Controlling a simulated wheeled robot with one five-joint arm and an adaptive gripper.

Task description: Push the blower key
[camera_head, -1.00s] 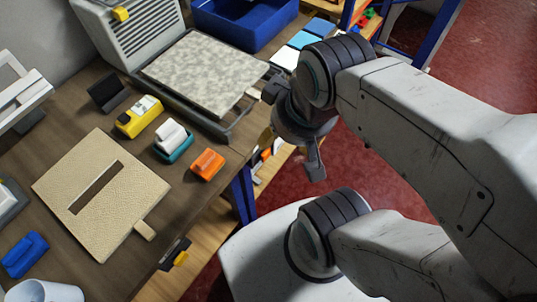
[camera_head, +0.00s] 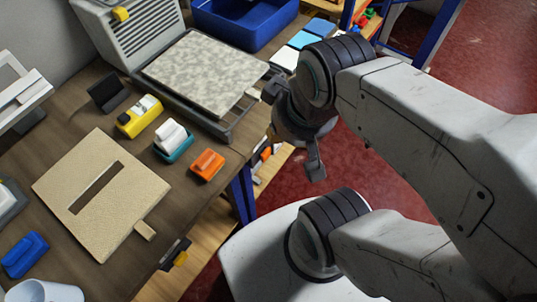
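A grey slatted housing (camera_head: 150,38) stands at the back left of the bench, with a yellow part (camera_head: 120,13) on its upper left; this may be the blower and its key, but I see no label to confirm it. Another small yellow part (camera_head: 180,258) sits on a dark fitting at the bench's front edge. My gripper (camera_head: 292,128) hangs right of the bench edge, beside the tray with the speckled rug piece (camera_head: 205,72). Its fingers look spread apart with nothing between them. It is well away from both yellow parts.
A beige slotted board (camera_head: 135,190), a yellow tool (camera_head: 139,116), a teal-and-white block (camera_head: 173,140), an orange block (camera_head: 207,165) and a blue block (camera_head: 25,254) lie on the bench (camera_head: 155,95). A blue bin (camera_head: 243,20) stands behind. Red floor (camera_head: 390,160) lies to the right.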

